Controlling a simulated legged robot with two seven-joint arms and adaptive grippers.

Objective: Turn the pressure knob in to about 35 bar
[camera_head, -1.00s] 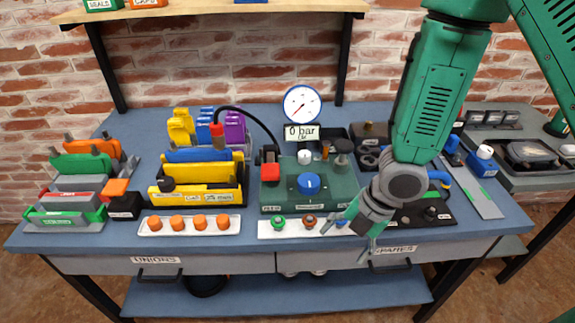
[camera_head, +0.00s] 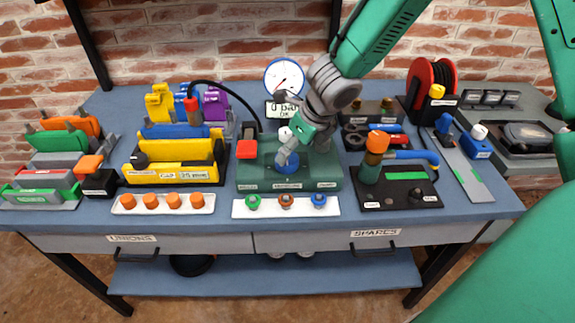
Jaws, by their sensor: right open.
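The blue pressure knob (camera_head: 289,169) sits on the green pump block (camera_head: 328,170) in the middle of the bench. My right gripper (camera_head: 285,158) points down just above the knob and partly hides it. It is open, and I cannot tell whether its fingertips touch the knob. The round white gauge (camera_head: 282,76) stands behind the block, its right edge close to my wrist. Under it, the small display (camera_head: 281,109) reads 0 bar, partly covered by my gripper. My left gripper is not in view.
A white strip (camera_head: 240,209) with green, orange and blue caps lies in front of the block. A red-topped part (camera_head: 243,146) and a black hose are at its left. An orange-topped tool (camera_head: 377,142) stands on a black tray at its right. A yellow rack (camera_head: 170,172) is farther left.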

